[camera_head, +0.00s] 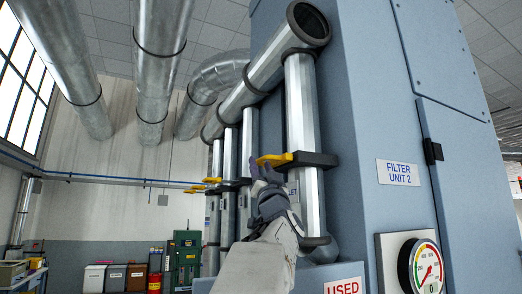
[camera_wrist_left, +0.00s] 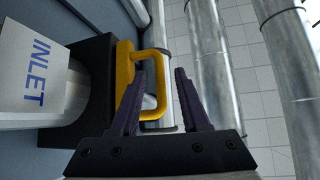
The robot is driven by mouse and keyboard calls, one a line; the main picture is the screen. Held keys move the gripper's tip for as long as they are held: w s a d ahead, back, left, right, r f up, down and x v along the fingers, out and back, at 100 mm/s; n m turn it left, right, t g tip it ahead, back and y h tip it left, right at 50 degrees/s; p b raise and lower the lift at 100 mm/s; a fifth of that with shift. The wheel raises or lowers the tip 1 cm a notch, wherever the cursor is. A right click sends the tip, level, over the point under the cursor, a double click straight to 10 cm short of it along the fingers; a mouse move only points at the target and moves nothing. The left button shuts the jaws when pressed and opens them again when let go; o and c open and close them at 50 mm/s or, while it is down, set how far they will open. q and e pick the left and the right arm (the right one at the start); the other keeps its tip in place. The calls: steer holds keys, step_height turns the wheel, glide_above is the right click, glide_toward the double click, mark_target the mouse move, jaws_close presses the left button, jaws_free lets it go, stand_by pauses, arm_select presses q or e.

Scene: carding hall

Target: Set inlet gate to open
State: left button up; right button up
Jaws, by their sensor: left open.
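The inlet gate is a dark plate (camera_head: 318,159) across the nearest vertical metal duct, with a yellow handle (camera_head: 272,160) sticking out to its left. In the left wrist view, the white label reading INLET (camera_wrist_left: 38,70) sits beside the dark gate body (camera_wrist_left: 92,85), and the yellow loop handle (camera_wrist_left: 158,56) shows large. My left gripper (camera_head: 265,170) is just below the handle in the head view. In the wrist view its jaws (camera_wrist_left: 160,72) are open, with the outer bar of the loop between the dark fingers. Contact cannot be told. My right gripper is not in view.
Similar ducts with yellow handles (camera_head: 212,180) stand behind to the left. The blue cabinet labelled FILTER UNIT 2 (camera_head: 398,172) rises at right, with a round gauge (camera_head: 427,270). Bins (camera_head: 115,278) stand far off at left.

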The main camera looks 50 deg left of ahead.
mark_target(259, 160)
arm_select(q)
steer(key=shift+p+x, duration=0.85)
steer(key=shift+x, duration=0.65)
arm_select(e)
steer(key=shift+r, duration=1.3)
arm_select(q)
jaws_close()
